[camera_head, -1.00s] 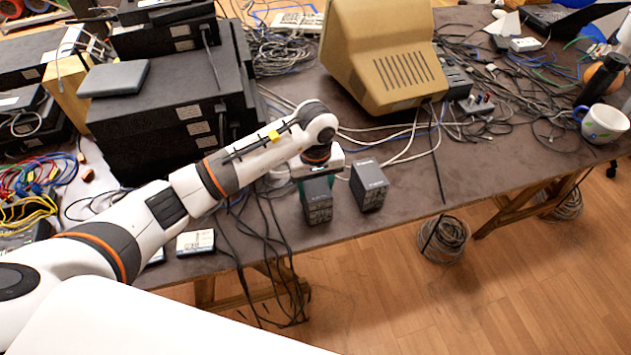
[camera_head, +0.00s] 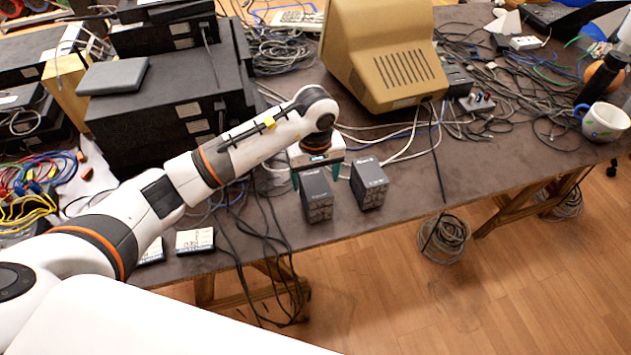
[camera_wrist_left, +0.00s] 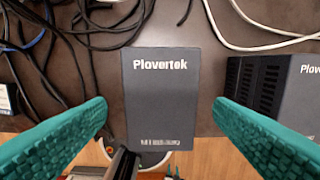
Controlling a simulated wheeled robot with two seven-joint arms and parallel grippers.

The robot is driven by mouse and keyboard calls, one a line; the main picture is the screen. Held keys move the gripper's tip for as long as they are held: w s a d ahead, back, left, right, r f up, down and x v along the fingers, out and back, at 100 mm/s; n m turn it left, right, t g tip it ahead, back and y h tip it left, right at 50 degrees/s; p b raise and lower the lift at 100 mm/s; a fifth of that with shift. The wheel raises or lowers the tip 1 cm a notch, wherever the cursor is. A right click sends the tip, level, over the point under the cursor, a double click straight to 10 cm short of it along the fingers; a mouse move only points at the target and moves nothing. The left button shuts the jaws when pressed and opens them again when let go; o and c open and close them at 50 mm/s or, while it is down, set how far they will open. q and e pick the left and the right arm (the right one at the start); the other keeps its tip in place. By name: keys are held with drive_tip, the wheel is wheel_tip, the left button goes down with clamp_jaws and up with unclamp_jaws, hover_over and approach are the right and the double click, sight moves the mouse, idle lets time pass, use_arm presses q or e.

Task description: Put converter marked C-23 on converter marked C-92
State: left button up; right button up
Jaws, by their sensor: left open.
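Two dark grey box-shaped converters stand side by side near the table's front edge. The left converter (camera_head: 317,196) shows its top, printed "Plovertek", in the wrist view (camera_wrist_left: 160,95). The right converter (camera_head: 369,185) is partly cut off at the right of the wrist view (camera_wrist_left: 290,90). The C-numbers are too small to read, so I cannot tell which is C-23 or C-92. My left gripper (camera_head: 316,176) is open over the left converter. Its teal fingers lie to either side of that box in the wrist view (camera_wrist_left: 160,108), with visible gaps. My right gripper is out of view.
A beige monitor (camera_head: 385,55) stands behind the converters. Stacked black equipment (camera_head: 170,115) fills the left. Cables lie behind and beside the boxes. A white mug (camera_head: 603,123) is far right.

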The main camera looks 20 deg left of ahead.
sight(316, 184)
use_arm(q)
wheel_tip(316, 184, up, 10)
drive_tip(key=b, duration=0.1)
drive_tip(key=shift+f+b, duration=0.2)
drive_tip(key=shift+b, duration=0.1)
drive_tip(key=shift+d, duration=0.1)
